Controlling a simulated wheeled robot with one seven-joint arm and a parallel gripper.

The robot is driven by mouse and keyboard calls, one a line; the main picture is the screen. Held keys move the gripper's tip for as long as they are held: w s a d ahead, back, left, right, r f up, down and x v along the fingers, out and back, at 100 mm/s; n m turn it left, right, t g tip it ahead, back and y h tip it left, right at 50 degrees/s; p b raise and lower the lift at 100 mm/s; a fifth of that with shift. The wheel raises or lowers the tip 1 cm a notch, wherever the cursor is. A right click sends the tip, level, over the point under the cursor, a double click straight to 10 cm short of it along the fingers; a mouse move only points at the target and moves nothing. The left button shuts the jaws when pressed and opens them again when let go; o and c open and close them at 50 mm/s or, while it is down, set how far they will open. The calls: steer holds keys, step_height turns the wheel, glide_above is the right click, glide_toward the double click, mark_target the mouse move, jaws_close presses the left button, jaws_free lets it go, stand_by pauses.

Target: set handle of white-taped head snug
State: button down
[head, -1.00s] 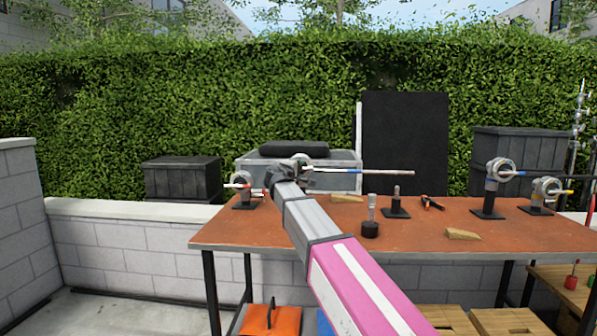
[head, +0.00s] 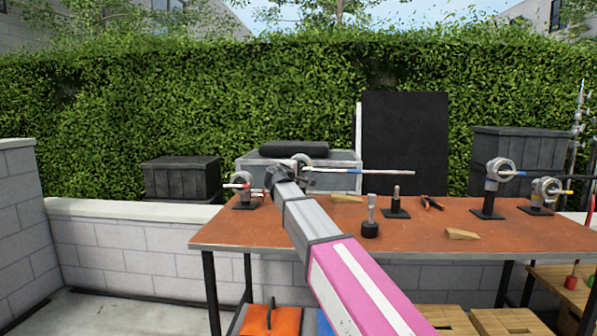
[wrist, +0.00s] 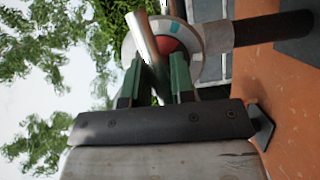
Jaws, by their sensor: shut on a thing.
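My gripper (wrist: 160,82) is shut on a bare metal handle (wrist: 146,40), which passes at a slant between its green fingers. The handle lies in front of a round grey head (wrist: 193,40) with a red centre and a teal mark, on a dark post (wrist: 270,28). In the head view my gripper (head: 284,172) is at the centre-left head (head: 303,160), partly hiding it. A long rod (head: 385,172) with pale and blue bands runs right from there. I cannot clearly make out white tape on the gripped head.
A head with a red-banded rod (head: 241,183) stands left on the orange-brown table (head: 275,235). Two more heads, with blue (head: 499,172) and yellow (head: 546,190) bands, stand right. Wooden wedges (head: 462,234), small posts and pliers (head: 431,203) lie between.

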steer(key=shift+f+n, duration=0.1)
steer(key=shift+n, duration=0.2)
steer(key=n+t, duration=0.1)
steer(key=n, duration=0.1)
steer(key=shift+s+f+n+h, duration=0.1)
steer(key=shift+n+h, duration=0.2)
steer(key=n+t, duration=0.1)
steer(key=n, duration=0.1)
steer(key=n+t, duration=0.1)
steer(key=n, duration=0.2)
steer(key=shift+d+y, duration=0.1)
steer(key=shift+y, duration=0.3)
steer(key=n, duration=0.2)
steer(key=n+t+y, duration=0.1)
steer(key=n, duration=0.1)
steer(key=shift+n+t, duration=0.3)
steer(key=shift+n+t+y, duration=0.3)
steer(key=shift+n+y, duration=0.35)
steer(key=shift+n, duration=0.65)
steer(key=shift+n+t+y, duration=0.3)
steer(key=shift+n+y, duration=0.35)
steer(key=shift+n, duration=0.65)
steer(key=c, duration=1)
jaws_free()
steer(key=shift+o, duration=0.2)
